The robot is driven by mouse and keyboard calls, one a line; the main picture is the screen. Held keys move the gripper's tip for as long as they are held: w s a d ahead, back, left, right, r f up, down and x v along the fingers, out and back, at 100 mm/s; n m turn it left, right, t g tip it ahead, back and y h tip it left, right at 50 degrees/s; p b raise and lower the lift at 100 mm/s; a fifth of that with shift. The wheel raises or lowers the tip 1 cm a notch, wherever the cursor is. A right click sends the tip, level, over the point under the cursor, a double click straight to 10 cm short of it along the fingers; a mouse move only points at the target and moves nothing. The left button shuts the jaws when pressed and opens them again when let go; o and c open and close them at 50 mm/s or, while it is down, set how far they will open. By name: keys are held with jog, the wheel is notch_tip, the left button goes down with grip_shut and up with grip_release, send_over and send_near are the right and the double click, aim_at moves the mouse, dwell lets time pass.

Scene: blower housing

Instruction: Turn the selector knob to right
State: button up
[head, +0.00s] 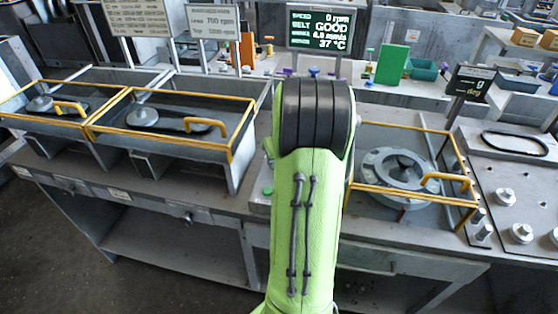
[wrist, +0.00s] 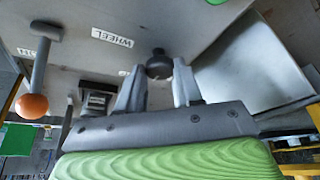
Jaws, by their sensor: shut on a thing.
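The selector knob (wrist: 159,65) is a small dark round knob on a grey panel in the upper middle of the wrist view. My gripper (wrist: 158,76) has one finger on each side of it and is shut on it. Which way the knob points cannot be made out. In the head view, my green arm hides the knob and my gripper.
A lever with an orange ball (wrist: 32,106) stands left of my gripper in the wrist view. In the head view, yellow-framed guards (head: 230,150) stand left and right (head: 455,178) of my arm. A display (head: 320,30) reads 0 rpm and GOOD.

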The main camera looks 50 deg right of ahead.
jog(key=shift+m, duration=0.7)
jog(key=shift+h, duration=0.3)
jog(key=o, duration=1)
jog(key=shift+o, duration=0.2)
jog(key=p+v, duration=0.3)
jog(key=v, duration=1.2)
jog(key=shift+w+r, duration=0.2)
jog(key=shift+r, duration=0.25)
